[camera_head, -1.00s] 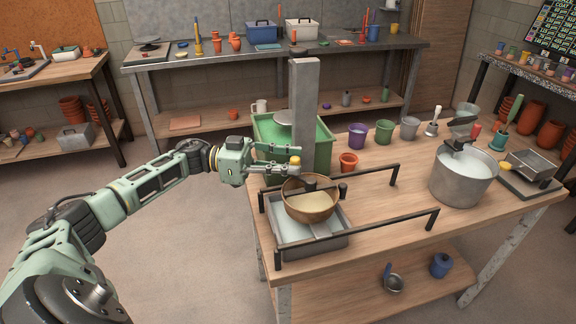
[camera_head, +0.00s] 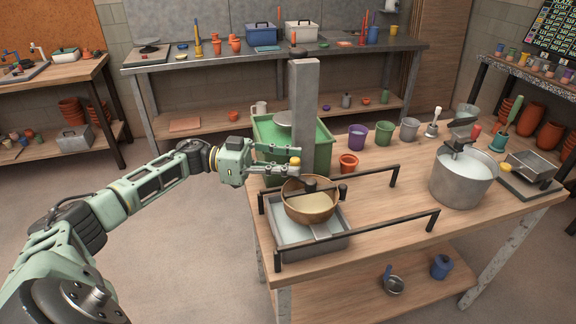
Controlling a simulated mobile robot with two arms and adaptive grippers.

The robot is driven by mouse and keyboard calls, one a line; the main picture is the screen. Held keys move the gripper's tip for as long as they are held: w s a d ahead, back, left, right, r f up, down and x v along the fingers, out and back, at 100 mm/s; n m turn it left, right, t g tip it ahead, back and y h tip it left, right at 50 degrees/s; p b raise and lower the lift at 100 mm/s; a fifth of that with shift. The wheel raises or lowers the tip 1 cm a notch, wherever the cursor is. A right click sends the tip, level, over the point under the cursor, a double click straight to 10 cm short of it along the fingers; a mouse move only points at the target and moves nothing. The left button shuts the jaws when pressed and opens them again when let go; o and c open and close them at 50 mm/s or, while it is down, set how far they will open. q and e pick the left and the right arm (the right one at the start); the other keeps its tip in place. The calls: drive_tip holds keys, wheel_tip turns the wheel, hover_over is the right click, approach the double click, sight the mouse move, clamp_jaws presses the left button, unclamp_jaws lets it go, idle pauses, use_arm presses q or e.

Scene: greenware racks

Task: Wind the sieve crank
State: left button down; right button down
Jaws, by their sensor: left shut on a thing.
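The sieve (camera_head: 308,209) is a round brown bowl with pale material inside, seated over a grey metal tray (camera_head: 335,243) at the table's near left. A dark crank hub (camera_head: 311,185) sits in its middle, and a small dark knob (camera_head: 343,189) shows at its right rim. My left gripper (camera_head: 287,163) reaches in from the left, just above the sieve's back left rim. The fingers partly hide the crank's link to the handle. My right gripper is out of view.
A grey upright post (camera_head: 304,105) and a green tub (camera_head: 262,130) stand just behind the sieve. Black rails (camera_head: 360,233) flank it front and back. An orange pot (camera_head: 348,163) is close behind; a metal pot (camera_head: 463,180) stands farther right. Between them the tabletop is mostly clear.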

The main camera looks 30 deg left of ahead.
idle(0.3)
use_arm(q)
drive_tip(key=c, duration=1.7)
unclamp_jaws()
drive_tip(key=v, duration=1.2)
drive_tip(key=shift+c, duration=0.2)
